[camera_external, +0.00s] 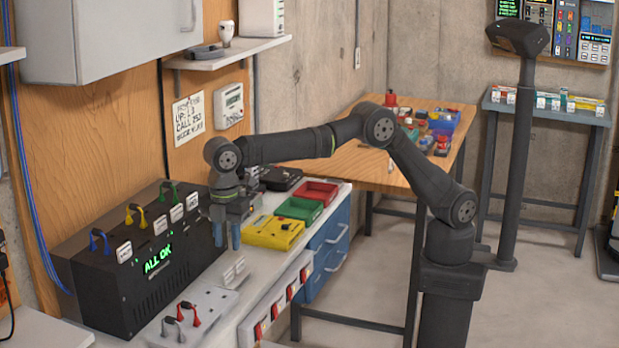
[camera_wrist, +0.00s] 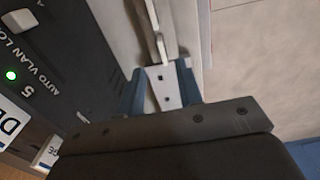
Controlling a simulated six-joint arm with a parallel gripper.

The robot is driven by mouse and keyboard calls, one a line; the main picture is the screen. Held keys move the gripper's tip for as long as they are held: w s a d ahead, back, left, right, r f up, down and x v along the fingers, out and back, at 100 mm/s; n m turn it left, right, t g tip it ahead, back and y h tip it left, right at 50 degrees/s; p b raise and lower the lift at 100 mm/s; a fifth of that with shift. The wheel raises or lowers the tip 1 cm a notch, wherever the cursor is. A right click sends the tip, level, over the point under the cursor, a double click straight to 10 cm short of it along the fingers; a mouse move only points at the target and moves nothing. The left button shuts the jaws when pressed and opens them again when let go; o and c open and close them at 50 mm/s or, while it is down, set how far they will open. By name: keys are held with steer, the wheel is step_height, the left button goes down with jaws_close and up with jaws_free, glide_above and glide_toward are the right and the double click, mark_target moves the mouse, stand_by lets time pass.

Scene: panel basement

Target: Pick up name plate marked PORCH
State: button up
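My gripper (camera_external: 226,238) points down over the bench, just right of the black box. In the wrist view, thin pale upright pieces (camera_wrist: 160,47) show edge-on beyond the fingertips. More white name plates (camera_external: 160,224) sit along the black box's top. I cannot tell which plate is marked PORCH.
The black box (camera_external: 158,275) reads ALL OK and stands close left of the gripper. A yellow device (camera_external: 273,232), a green tray (camera_external: 299,209) and a red tray (camera_external: 317,193) lie to the right. A pale socket plate (camera_external: 207,301) with red and grey plugs lies in front.

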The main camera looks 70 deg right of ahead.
mark_target(231, 267)
step_height(231, 267, down, 8)
steer(key=shift+s+f, duration=0.1)
jaws_close()
stand_by(0.5)
